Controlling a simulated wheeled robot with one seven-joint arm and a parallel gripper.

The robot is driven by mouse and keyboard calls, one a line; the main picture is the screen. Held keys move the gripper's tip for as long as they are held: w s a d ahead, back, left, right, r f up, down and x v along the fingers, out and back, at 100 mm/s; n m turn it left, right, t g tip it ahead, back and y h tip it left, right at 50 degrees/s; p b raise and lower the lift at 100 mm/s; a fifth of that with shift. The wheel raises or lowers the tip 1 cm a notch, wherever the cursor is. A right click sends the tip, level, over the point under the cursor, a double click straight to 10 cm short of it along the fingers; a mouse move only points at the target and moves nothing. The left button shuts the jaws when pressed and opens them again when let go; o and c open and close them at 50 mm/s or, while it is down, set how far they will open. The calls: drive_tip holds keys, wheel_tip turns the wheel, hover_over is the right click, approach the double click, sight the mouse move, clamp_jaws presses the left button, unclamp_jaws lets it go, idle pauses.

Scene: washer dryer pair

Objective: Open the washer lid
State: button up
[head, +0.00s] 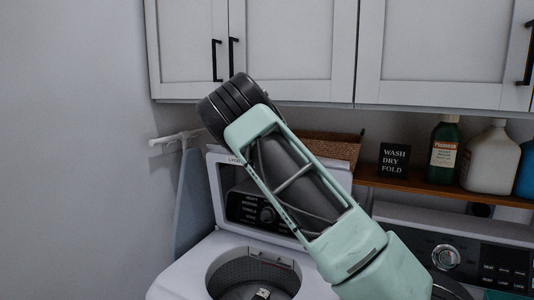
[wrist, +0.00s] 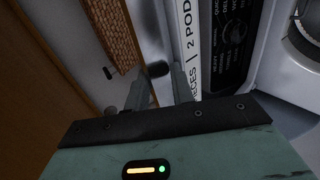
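The white washer (head: 195,271) stands at the lower left in the head view. Its round tub (head: 240,272) is uncovered from above. The lid (head: 216,190) stands raised at the back, a pale frame with the dark dial panel (head: 250,209) showing inside it. My arm covers its right part. In the wrist view the lid's white lettered edge (wrist: 193,50) runs just right of my gripper (wrist: 160,88). The two fingers are apart with nothing held between them. I cannot tell whether a finger touches the lid. The fingers are hidden in the head view.
A wooden shelf (head: 400,185) behind carries a wicker basket (head: 325,148), a sign (head: 394,160) and bottles (head: 490,157). White cabinets (head: 295,45) hang above. The dryer panel (head: 490,262) is at right. An ironing board (head: 191,200) hangs on the wall at left.

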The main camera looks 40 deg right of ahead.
drive_tip(key=b+v, duration=0.7)
drive_tip(key=v, duration=1)
drive_tip(key=shift+r, duration=0.2)
drive_tip(key=shift+a, duration=0.1)
